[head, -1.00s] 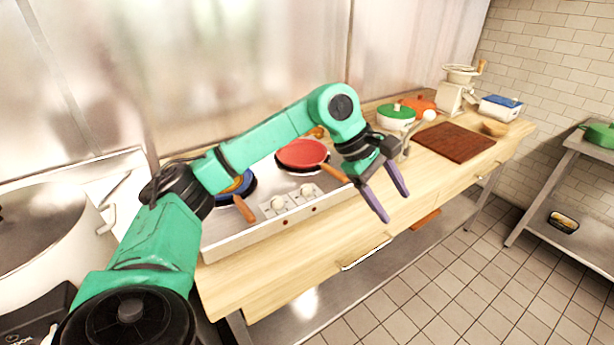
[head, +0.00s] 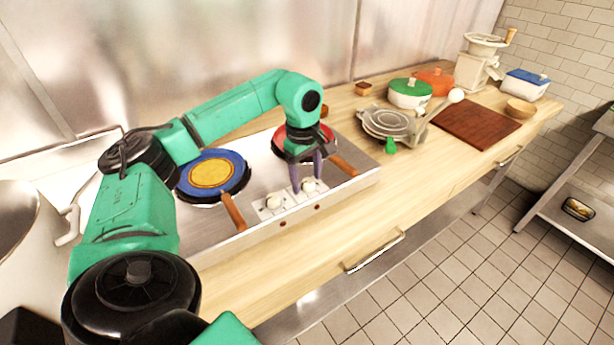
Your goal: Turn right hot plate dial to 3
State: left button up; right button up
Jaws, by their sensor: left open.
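The hot plate (head: 215,228) is a metal unit on the wooden counter with two white dials on its front panel. The right dial (head: 309,185) is beside the left dial (head: 275,201). My left gripper (head: 307,186) points down at the right dial, its two purple fingers apart, one on each side of it as seen here. I cannot tell whether they touch it. The dial's marks are too small to read. A blue pan (head: 240,168) with a yellow round sits on the left; a red pan (head: 281,141) is partly hidden behind my gripper. My right gripper is not in view.
Wooden pan handles (head: 233,212) reach forward on both sides of the dials; the right handle (head: 343,165) is close to my gripper. Grey plates (head: 386,122), a green-lidded pot (head: 409,92) and a cutting board (head: 476,124) stand to the right. The counter's front strip is clear.

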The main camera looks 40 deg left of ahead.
pick_arm(q)
jog(key=shift+s+d+f, duration=0.1)
jog(key=shift+d+f, duration=0.05)
jog(key=shift+s+d, duration=0.1)
jog(key=shift+d, duration=0.05)
jog(key=shift+c, duration=1.2)
grip_shut()
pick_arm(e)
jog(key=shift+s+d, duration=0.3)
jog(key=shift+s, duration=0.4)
